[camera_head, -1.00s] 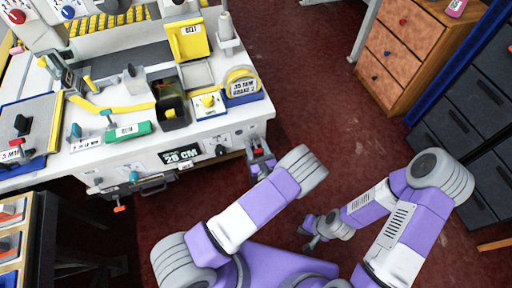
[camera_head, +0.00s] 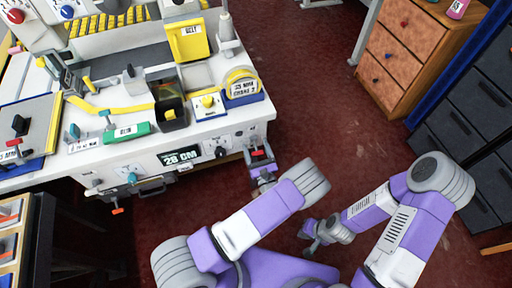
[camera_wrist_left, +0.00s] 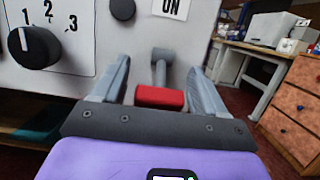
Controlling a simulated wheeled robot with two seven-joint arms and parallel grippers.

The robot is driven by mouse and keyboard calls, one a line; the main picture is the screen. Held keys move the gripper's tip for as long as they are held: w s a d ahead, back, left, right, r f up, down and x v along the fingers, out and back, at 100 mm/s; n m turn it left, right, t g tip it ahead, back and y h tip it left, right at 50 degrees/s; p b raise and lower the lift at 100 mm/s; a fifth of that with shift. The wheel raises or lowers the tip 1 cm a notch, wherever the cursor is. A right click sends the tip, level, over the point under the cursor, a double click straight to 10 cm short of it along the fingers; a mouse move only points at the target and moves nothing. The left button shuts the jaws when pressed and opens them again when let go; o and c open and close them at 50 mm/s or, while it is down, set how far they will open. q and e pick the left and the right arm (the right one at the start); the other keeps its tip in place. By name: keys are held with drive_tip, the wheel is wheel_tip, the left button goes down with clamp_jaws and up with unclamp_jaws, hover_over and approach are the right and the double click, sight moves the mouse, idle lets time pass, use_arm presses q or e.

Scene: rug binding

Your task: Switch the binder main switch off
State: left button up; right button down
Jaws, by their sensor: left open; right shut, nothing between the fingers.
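The binder main switch is a grey lever (camera_wrist_left: 160,62) with a red grip (camera_wrist_left: 160,97), under a plate marked "ON" (camera_wrist_left: 171,9) on the white binder panel. The lever runs from its upper end down to the red grip, which points toward the wrist camera. In the head view the red grip (camera_head: 258,153) shows small at the binder's right front corner. My left gripper (camera_wrist_left: 157,84) is open, with one finger on each side of the lever and gaps visible; it also shows in the head view (camera_head: 261,162). My right gripper (camera_head: 313,242) is low over the floor, away from the binder.
A black dial (camera_wrist_left: 35,47) numbered 1 to 3 and a dark round knob (camera_wrist_left: 122,9) sit left of the switch. The binder's white table (camera_head: 210,130) carries several tools. A wooden drawer cabinet (camera_head: 405,55) stands back right. Red floor between is clear.

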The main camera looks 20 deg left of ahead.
use_arm(q)
drive_tip(key=p+v, duration=0.1)
drive_tip(key=v, duration=0.6)
drive_tip(key=shift+s, duration=0.2)
drive_tip(key=shift+d, duration=0.1)
